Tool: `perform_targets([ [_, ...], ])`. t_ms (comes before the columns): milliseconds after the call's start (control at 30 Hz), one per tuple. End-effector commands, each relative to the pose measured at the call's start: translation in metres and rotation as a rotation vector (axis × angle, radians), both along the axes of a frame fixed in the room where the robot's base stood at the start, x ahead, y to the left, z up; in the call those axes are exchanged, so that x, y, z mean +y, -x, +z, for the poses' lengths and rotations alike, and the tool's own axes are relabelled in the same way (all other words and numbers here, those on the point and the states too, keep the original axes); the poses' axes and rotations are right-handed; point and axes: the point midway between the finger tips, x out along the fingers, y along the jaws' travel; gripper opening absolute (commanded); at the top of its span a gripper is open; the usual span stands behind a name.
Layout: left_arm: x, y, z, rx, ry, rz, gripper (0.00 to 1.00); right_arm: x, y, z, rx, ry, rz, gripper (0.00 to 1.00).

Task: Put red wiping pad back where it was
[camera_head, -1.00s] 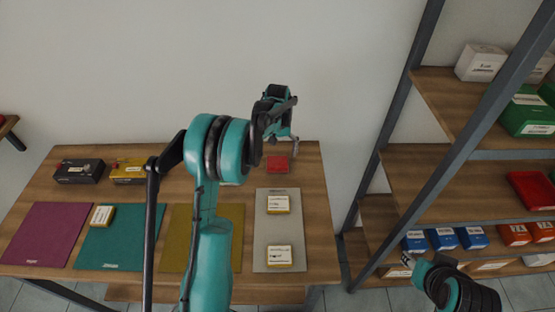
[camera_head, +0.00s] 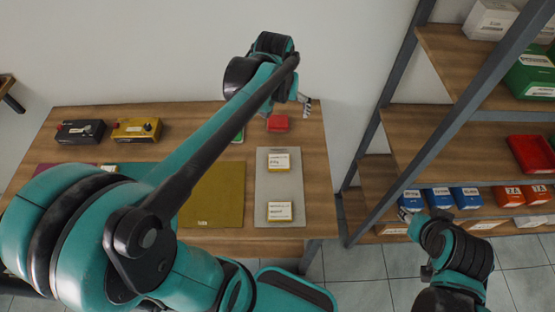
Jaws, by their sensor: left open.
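A small red pad (camera_head: 278,123) lies on the wooden table (camera_head: 315,180), near its back right edge and just behind the grey mat (camera_head: 279,235). My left arm reaches across the table from the lower left. My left gripper (camera_head: 306,106) is open at the back right, above and slightly right of the red pad, with a visible gap in the picture. Its wrist hides part of the gripper. My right arm is at the lower right in front of the shelf. My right gripper (camera_head: 409,214) shows only in small part, so its jaws are unclear.
Two labelled boxes, one black (camera_head: 80,131) and one yellow (camera_head: 137,130), stand at the back left. Two yellow-edged white packs lie on the grey mat. An olive mat (camera_head: 215,200) is left of it. A shelf (camera_head: 400,140) with boxes stands right.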

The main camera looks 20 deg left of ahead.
Motion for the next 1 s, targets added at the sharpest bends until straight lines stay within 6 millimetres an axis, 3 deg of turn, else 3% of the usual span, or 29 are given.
perform_targets([
  [33, -0.007, 0.019, 0.002, -0.029, -0.007, -0.023, 0.93, 0.0, 0.0, 0.0, 0.0, 0.0, 0.0, 0.4],
  [200, -0.027, 0.073, 0.001, -0.134, -0.03, -0.097, 0.93, 0.0, 0.0, 0.0, 0.0, 0.0, 0.0, 0.4],
  [433, -0.044, 0.128, -0.019, -0.258, -0.059, -0.182, 0.93, 0.0, 0.0, 0.0, 0.0, 0.0, 0.0, 0.4],
  [633, -0.05, 0.147, -0.032, -0.309, -0.07, -0.214, 0.93, 0.0, 0.0, 0.0, 0.0, 0.0, 0.0, 0.4],
  [1000, -0.05, 0.148, -0.035, -0.316, -0.072, -0.218, 0.93, 0.0, 0.0, -0.001, 0.0, 0.0, 0.0, 0.4],
])
